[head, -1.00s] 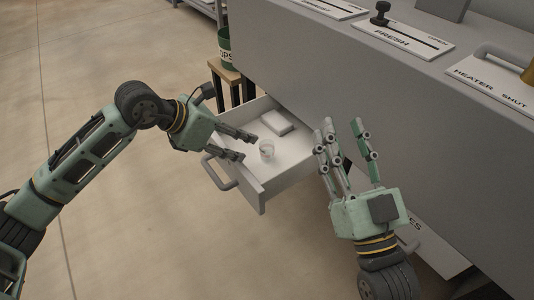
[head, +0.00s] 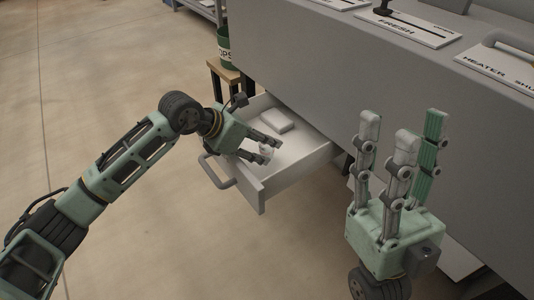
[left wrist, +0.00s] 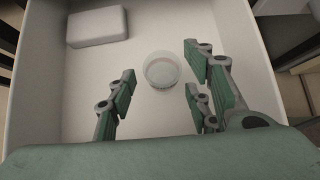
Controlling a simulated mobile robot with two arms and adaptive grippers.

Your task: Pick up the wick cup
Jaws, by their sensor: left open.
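The wick cup, a small clear glass cup (head: 265,149), stands upright in the open white drawer (head: 297,181). In the left wrist view the cup (left wrist: 161,71) sits on the drawer floor, with a pale ring visible inside it. My left gripper (head: 269,151) is open above the drawer, its fingers reaching toward the cup and partly hiding it in the head view. In the left wrist view the cup lies between the spread fingers near their tips, with no clear contact. My right gripper (head: 403,125) is open and empty, fingers pointing up, right of the drawer.
A white block (head: 277,121) lies at the back of the drawer; it shows at upper left in the left wrist view (left wrist: 97,26). The drawer handle (head: 216,172) sticks out front. A grey cabinet (head: 340,85) rises behind. A green can (head: 223,46) stands on a stool.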

